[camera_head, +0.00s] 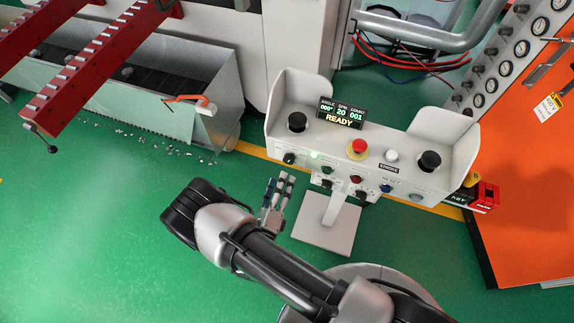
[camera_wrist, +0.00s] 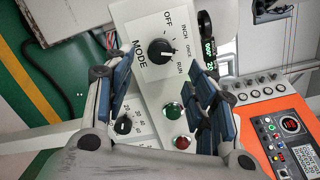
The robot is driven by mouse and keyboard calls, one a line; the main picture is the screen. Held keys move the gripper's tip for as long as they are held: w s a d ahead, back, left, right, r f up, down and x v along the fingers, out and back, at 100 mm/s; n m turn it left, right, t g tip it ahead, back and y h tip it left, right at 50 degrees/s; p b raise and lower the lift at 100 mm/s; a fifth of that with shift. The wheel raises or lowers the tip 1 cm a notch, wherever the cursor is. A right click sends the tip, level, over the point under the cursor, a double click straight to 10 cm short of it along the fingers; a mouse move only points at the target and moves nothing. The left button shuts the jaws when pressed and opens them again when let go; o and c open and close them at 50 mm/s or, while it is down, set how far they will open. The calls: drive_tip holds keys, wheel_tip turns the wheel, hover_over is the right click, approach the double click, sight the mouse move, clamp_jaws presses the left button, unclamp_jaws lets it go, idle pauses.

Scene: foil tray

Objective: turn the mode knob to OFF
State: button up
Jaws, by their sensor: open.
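The mode knob (camera_wrist: 160,51) is black with a white pointer, on a white plate marked MODE, OFF, INCH, ONCE and RUN. Its pointer is turned toward the right side of the picture, around ONCE or RUN, away from OFF; the exact mark is hard to tell. In the head view the knob (camera_head: 289,158) sits at the left end of the control box (camera_head: 310,104)'s front. My gripper (camera_wrist: 162,70) is open, its blue-padded fingers either side of the knob in the picture, with nothing between them. In the head view my gripper (camera_head: 279,180) is below the knob, apart from it.
A green button (camera_wrist: 173,111), a red button (camera_wrist: 182,142) and a numbered dial (camera_wrist: 124,125) lie close to the knob. A red emergency stop (camera_head: 357,149) is on top. The display (camera_head: 341,113) reads READY.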

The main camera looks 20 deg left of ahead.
sight(288, 162)
drive_tip(key=w+b, duration=0.1)
drive_tip(key=w, duration=0.6)
drive_tip(key=shift+w, duration=0.25)
drive_tip(key=shift+c, duration=0.2)
drive_tip(key=c, duration=1)
